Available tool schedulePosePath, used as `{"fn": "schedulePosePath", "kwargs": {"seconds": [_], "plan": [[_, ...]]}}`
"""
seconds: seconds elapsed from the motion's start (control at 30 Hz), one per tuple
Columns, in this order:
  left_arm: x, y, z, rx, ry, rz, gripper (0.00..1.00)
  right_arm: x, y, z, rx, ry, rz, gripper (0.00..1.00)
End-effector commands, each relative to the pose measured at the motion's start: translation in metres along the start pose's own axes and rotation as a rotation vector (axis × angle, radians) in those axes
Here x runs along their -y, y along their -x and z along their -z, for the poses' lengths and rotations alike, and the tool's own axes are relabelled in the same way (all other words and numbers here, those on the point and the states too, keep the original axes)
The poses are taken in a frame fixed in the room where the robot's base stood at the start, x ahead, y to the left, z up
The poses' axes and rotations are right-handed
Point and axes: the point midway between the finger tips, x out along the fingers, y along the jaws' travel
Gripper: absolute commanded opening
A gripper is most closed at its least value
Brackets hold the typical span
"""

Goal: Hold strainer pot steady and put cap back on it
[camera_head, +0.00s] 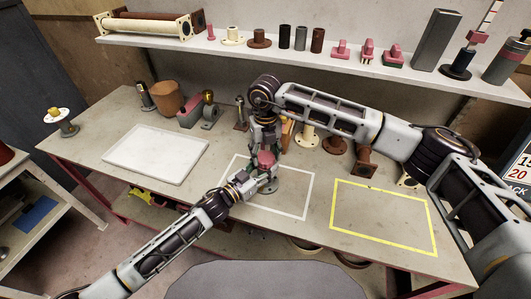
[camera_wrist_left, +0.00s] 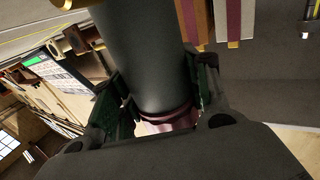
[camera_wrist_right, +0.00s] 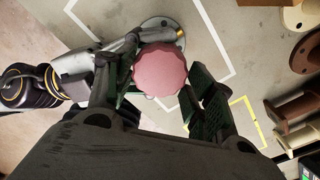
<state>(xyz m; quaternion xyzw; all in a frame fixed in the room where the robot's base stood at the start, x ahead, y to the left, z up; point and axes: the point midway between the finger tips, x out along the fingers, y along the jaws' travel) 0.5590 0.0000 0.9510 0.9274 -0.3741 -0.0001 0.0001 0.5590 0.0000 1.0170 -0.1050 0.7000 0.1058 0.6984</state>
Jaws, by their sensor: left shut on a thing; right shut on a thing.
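The pink cap (camera_head: 265,158) has a scalloped rim and sits low between the fingers of my right gripper (camera_head: 268,149). In the right wrist view the cap (camera_wrist_right: 160,70) lies between the jaws, over a grey round flange with bolt holes (camera_wrist_right: 160,23). My left gripper (camera_head: 250,184) reaches in from the left, shut on the strainer pot (camera_wrist_left: 140,50). In the left wrist view this is a dark grey cylinder with a dark pink band at its lower end. The pot stands in the white-outlined area; the arms hide much of it. I cannot tell whether the cap is seated.
A white tray (camera_head: 155,154) lies to the left on the bench. A yellow outline (camera_head: 385,188) to the right is empty. Pipe parts, including a cream flange (camera_head: 307,137), stand behind the arms. A loaded shelf (camera_head: 290,66) runs above the bench.

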Motion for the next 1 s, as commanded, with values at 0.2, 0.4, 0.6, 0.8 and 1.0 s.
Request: {"fn": "schedulePosePath", "kwargs": {"seconds": [0.2,0.4,0.6,0.8,1.0], "plan": [[-0.0014,0.0005,-0.0019,0.003,0.001,-0.002,0.0,0.0007,0.0022,-0.0018,0.006,-0.104,0.0,0.27],[-0.0014,0.0005,-0.0019,0.003,0.001,-0.002,0.0,0.0008,0.0017,-0.0015,0.005,-0.102,0.0,0.71],[-0.0012,0.0005,-0.0019,0.003,0.001,-0.001,0.0,0.0005,0.0008,-0.0008,0.003,-0.1,0.0,0.79],[-0.001,0.0004,-0.0018,0.003,0.001,-0.001,0.0,0.0003,0.0006,-0.0005,0.002,-0.099,0.0,0.79],[-0.0009,0.0004,-0.0017,0.003,0.002,-0.001,0.0,0.0002,0.0067,-0.0006,0.002,-0.098,0.0,0.79]]}}
